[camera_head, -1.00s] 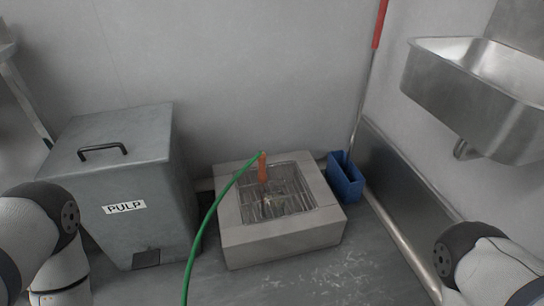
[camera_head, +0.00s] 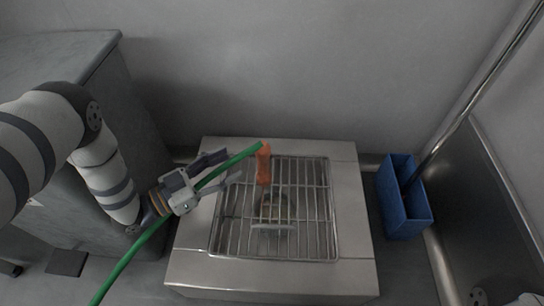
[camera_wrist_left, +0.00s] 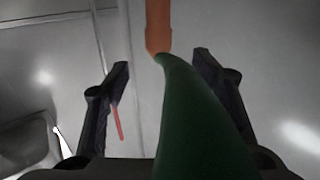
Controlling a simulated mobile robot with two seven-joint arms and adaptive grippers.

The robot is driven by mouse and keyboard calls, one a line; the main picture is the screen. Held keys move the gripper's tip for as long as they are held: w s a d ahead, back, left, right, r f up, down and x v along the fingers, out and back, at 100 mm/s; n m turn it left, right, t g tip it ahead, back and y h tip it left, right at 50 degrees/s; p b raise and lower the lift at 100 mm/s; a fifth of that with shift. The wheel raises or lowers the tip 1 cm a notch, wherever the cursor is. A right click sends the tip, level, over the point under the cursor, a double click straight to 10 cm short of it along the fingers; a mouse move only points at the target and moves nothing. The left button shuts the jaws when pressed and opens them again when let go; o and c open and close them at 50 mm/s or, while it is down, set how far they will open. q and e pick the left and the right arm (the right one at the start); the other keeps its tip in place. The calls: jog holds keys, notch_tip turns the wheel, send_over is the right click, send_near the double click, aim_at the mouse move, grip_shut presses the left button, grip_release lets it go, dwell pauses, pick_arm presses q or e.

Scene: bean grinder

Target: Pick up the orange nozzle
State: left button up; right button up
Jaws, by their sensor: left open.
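The orange nozzle (camera_head: 263,163) stands over the metal grate (camera_head: 320,205) of the floor drain box, with the green hose (camera_head: 135,252) joined to its top end. My left gripper (camera_head: 230,167) is open just left of the nozzle, and the hose runs between its fingers. In the left wrist view the nozzle (camera_wrist_left: 158,25) is at the top centre, beyond the fingertips (camera_wrist_left: 163,64), and the hose (camera_wrist_left: 200,125) fills the space between the fingers. Whether a finger touches the hose I cannot tell. My right gripper is out of view.
A blue holder (camera_head: 405,215) with a metal pole (camera_head: 465,105) stands at right near the wall. The wall rises behind the box.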

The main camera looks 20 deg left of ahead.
aim_at(257, 153)
pick_arm(q)
jog(key=b+x, duration=0.2)
jog(key=x, duration=0.7)
jog(key=shift+d+f+b, duration=0.15)
jog(key=shift+d+b, duration=0.05)
jog(key=shift+b, duration=0.1)
jog(key=shift+w+d, duration=0.3)
jog(key=shift+w, duration=0.1)
grip_shut()
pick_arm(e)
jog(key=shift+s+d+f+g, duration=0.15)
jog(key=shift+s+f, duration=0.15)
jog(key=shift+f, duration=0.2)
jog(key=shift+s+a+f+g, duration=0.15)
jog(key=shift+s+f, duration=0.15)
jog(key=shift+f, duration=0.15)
